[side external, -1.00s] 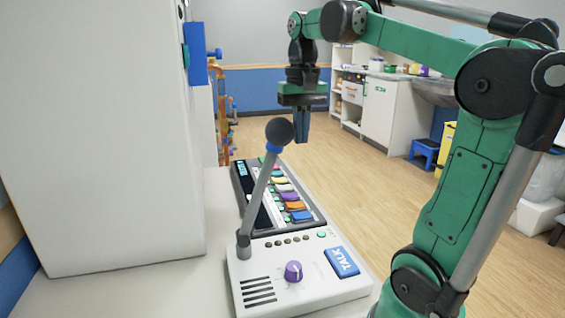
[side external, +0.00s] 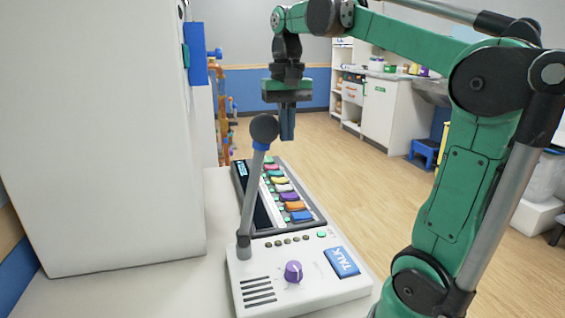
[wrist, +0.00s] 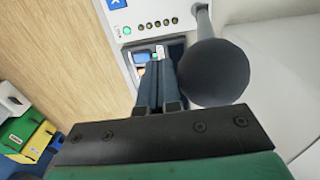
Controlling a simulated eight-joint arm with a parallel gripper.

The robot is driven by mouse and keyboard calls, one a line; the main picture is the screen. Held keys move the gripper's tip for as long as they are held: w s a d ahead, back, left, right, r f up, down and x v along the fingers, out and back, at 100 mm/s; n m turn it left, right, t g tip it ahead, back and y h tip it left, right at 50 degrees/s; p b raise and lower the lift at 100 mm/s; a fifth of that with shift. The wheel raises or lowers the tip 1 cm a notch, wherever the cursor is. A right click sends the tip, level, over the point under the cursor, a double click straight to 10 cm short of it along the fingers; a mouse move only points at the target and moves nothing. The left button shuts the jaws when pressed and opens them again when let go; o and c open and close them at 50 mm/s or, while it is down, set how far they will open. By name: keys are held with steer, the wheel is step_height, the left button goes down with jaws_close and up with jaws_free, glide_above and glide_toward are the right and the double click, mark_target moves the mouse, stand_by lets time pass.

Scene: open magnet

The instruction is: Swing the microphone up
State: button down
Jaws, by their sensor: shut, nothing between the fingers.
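The microphone has a grey stem (side external: 252,195), a blue collar and a round black head (side external: 264,129). It rises from the back left corner of a white console (side external: 305,285) and leans slightly right of upright in the side view. My gripper (side external: 288,138) is shut and empty, pointing down, just right of the microphone head in the side view. In the wrist view the shut fingers (wrist: 158,85) are directly beside the black head (wrist: 214,72), on its left. I cannot tell whether they touch.
The console carries a purple knob (side external: 293,271) and a blue TALK button (side external: 341,262). Behind it lies a panel (side external: 319,221) with several coloured keys. A large white cabinet (side external: 110,140) stands at the left. Open wooden floor lies to the right of the table.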

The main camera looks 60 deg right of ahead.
mark_target(266, 127)
steer(key=shift+w+a+r, duration=0.15)
steer(key=shift+w+a, duration=1.1)
steer(key=shift+s+d, duration=0.95)
steer(key=a+f+n+t, duration=0.7)
steer(key=a+f+n, duration=0.2)
steer(key=a+f, duration=0.3)
steer(key=shift+a+f, duration=0.35)
steer(key=shift+f, duration=0.35)
